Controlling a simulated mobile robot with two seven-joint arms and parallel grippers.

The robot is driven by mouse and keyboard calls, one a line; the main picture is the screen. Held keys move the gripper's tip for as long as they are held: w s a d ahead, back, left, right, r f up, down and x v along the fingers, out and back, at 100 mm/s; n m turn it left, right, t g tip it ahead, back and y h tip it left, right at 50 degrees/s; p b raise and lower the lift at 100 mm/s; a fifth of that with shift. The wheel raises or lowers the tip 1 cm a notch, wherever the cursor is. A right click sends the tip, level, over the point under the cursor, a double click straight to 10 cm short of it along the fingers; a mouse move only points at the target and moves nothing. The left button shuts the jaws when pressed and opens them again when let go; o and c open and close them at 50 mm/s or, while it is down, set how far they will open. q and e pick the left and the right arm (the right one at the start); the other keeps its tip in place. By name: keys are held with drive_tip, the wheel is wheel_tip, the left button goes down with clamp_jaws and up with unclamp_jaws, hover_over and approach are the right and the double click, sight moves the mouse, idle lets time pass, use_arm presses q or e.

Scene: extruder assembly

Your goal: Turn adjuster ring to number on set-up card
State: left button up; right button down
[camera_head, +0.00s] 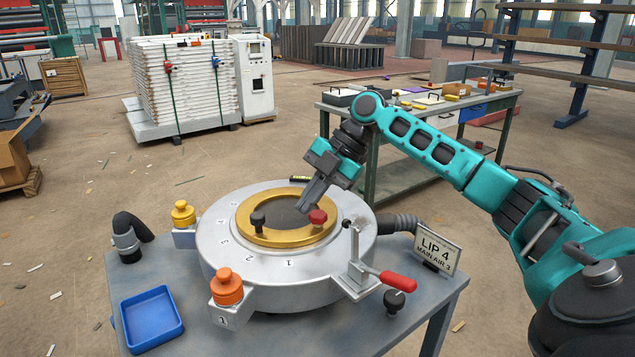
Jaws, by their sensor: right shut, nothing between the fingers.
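The round grey extruder head (225,262) stands on a grey table. A brass adjuster ring (262,239) is set in its top, with a black knob (258,220) and a red knob (318,217) on it. Numbers are marked around the grey face, with 1 at the front. My right gripper (305,207) is shut and empty, pointing down over the ring's far right part, close to the red knob. My left gripper is not in view.
A red-handled lever clamp (397,281) and a black knob (394,302) are at front right. An orange knob (227,287) and a yellow knob (183,213) sit on side blocks. A blue tray (152,318) lies front left. A workbench (400,168) stands behind my right arm.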

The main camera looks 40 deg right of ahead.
sight(298, 237)
drive_tip(key=x, duration=0.4)
drive_tip(key=shift+w+a+r, duration=0.15)
drive_tip(key=shift+w+a, duration=0.1)
drive_tip(key=shift+w, duration=0.3)
drive_tip(key=shift+w+a+r, duration=0.1)
drive_tip(key=shift+w+a, duration=0.2)
drive_tip(key=shift+w, duration=0.25)
drive_tip(key=shift+w+a, duration=0.3)
drive_tip(key=shift+w, duration=0.35)
